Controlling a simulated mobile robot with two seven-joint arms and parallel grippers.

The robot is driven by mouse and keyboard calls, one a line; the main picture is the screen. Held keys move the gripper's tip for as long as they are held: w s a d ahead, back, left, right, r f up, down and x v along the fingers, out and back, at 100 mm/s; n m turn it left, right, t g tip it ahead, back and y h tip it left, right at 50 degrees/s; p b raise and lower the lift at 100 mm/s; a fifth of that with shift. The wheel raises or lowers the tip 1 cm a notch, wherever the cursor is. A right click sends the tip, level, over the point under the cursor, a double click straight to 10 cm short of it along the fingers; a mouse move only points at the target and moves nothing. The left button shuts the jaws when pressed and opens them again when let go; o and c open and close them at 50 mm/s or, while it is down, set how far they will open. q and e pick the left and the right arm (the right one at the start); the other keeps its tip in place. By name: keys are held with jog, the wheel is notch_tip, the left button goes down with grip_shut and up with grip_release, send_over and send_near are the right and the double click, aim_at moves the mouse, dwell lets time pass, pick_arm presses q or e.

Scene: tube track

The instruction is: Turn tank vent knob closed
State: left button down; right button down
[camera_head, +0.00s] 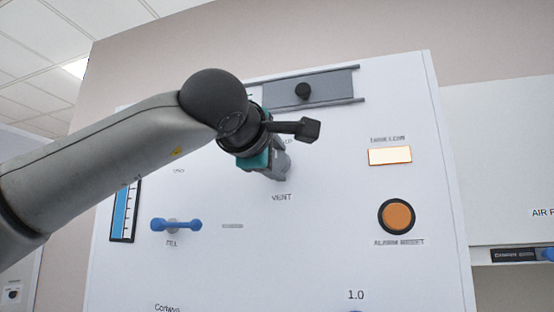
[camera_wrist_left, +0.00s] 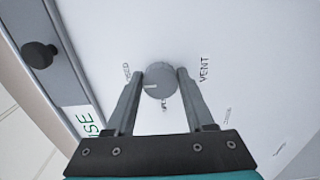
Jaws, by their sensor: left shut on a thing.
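The vent knob (camera_wrist_left: 158,80) is a round grey knob on the white panel, with a light mark on its face. In the left wrist view it sits between the two fingertips of my left gripper (camera_wrist_left: 160,78), which is shut on it. In the head view my left gripper (camera_head: 280,168) reaches the panel just above the word VENT, and the knob itself is mostly hidden behind the gripper. A label ending in "SED" is beside the knob in the wrist view, partly covered by a finger. My right gripper is not in view.
The white panel (camera_head: 330,220) also carries a blue FILL handle (camera_head: 176,225), an orange ALARM RESET button (camera_head: 397,216), a lit rectangular lamp (camera_head: 390,156) and a grey sliding cover (camera_head: 330,88) with a black knob (camera_head: 303,90). A blue level gauge (camera_head: 125,211) is at left.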

pick_arm(q)
jog(key=shift+c, duration=1.3)
grip_release()
jog(key=b+v, duration=0.5)
jog(key=v, duration=1)
jog(key=shift+s, duration=0.15)
